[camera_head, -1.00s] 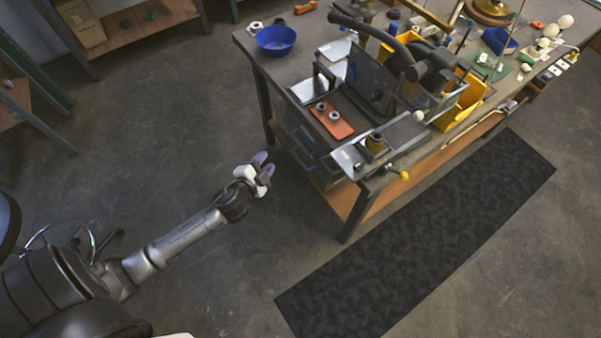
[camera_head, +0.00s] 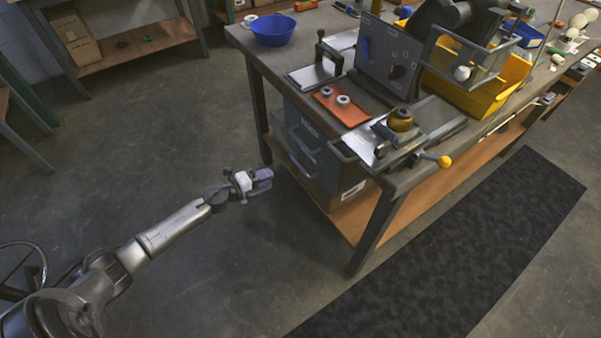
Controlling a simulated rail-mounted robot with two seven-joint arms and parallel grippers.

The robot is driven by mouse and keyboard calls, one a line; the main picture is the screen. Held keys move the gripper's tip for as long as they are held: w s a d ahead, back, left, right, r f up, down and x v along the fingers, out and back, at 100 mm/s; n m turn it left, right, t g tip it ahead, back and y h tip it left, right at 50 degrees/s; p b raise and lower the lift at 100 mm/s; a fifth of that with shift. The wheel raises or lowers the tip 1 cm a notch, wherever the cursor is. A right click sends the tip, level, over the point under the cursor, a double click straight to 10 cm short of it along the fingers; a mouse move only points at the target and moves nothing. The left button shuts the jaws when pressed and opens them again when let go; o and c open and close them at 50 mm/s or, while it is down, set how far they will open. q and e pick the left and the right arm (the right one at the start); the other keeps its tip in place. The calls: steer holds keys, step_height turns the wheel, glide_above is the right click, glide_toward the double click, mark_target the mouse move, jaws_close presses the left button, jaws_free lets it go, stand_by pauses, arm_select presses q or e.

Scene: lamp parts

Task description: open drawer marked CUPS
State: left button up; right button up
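A grey-blue drawer unit (camera_head: 309,146) stands under the near left end of the workbench, on its wooden lower shelf. Its drawer fronts with bar handles face left, towards my arm. They look shut, and the marking CUPS cannot be read at this size. My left gripper (camera_head: 268,180) is in front of the unit, to its lower left in the picture, apart from it. Its two purple-grey fingers look apart, with nothing between them. My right gripper is not in view.
The workbench (camera_head: 240,37) carries a blue bowl (camera_head: 272,30), an orange tray (camera_head: 342,106), a clamp fixture with a yellow knob (camera_head: 444,161) and a yellow bin (camera_head: 491,92). A bench leg (camera_head: 259,105) stands left of the drawers. Floor around my arm is clear; a dark mat (camera_head: 455,255) lies right.

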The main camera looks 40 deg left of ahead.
mark_target(301, 166)
arm_select(q)
steer(key=shift+b+x, duration=2.5)
steer(key=shift+x, duration=4.35)
steer(key=shift+f, duration=0.1)
steer(key=shift+c, duration=0.2)
steer(key=c, duration=0.3)
jaws_close()
